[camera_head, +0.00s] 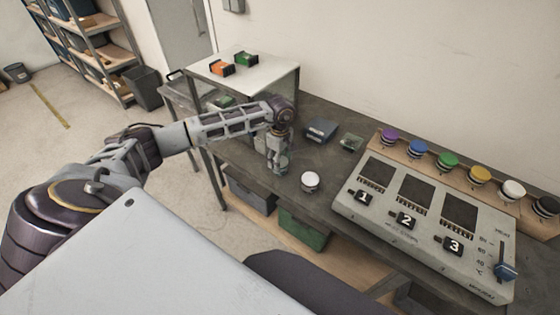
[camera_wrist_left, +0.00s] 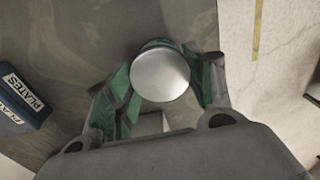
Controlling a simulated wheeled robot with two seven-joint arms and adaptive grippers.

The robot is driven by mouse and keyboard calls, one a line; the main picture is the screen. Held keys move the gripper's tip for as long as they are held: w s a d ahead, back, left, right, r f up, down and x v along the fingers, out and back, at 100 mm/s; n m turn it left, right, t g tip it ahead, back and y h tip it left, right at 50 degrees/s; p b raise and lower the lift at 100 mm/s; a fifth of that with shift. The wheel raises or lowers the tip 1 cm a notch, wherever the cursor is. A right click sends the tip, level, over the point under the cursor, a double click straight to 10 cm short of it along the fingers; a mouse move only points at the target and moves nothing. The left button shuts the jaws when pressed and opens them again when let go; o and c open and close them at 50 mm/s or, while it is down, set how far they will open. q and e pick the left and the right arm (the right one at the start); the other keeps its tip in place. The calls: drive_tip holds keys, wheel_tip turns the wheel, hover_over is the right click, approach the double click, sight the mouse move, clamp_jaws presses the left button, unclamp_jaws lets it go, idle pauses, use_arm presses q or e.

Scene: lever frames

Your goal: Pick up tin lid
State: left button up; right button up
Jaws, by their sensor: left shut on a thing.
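A round, silvery tin lid (camera_wrist_left: 160,74) sits between the two green-padded fingers of my left gripper (camera_wrist_left: 165,84) in the left wrist view. The fingers press on it from both sides. In the head view, my left gripper (camera_head: 278,162) points down over the left part of the dark bench (camera_head: 240,152), close to its top; the lid is mostly hidden there. I cannot tell whether the lid touches anything beneath it. A small round tin with a white top (camera_head: 310,181) stands just right of the gripper, apart from it. My right gripper is not in view.
A grey control panel (camera_head: 425,228) with numbered slots fills the bench's right side, with a row of coloured knobs (camera_head: 448,160) behind it. A dark box (camera_head: 321,130) and a small green-grey container (camera_head: 351,142) stand behind the tin. A box labelled PLATES (camera_wrist_left: 18,105) shows in the wrist view.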

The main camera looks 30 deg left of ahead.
use_arm(q)
drive_tip(key=shift+r, duration=0.6)
wheel_tip(320, 180, up, 8)
drive_tip(key=shift+f+b, duration=0.15)
drive_tip(key=shift+b, duration=0.35)
drive_tip(key=shift+r, duration=0.45)
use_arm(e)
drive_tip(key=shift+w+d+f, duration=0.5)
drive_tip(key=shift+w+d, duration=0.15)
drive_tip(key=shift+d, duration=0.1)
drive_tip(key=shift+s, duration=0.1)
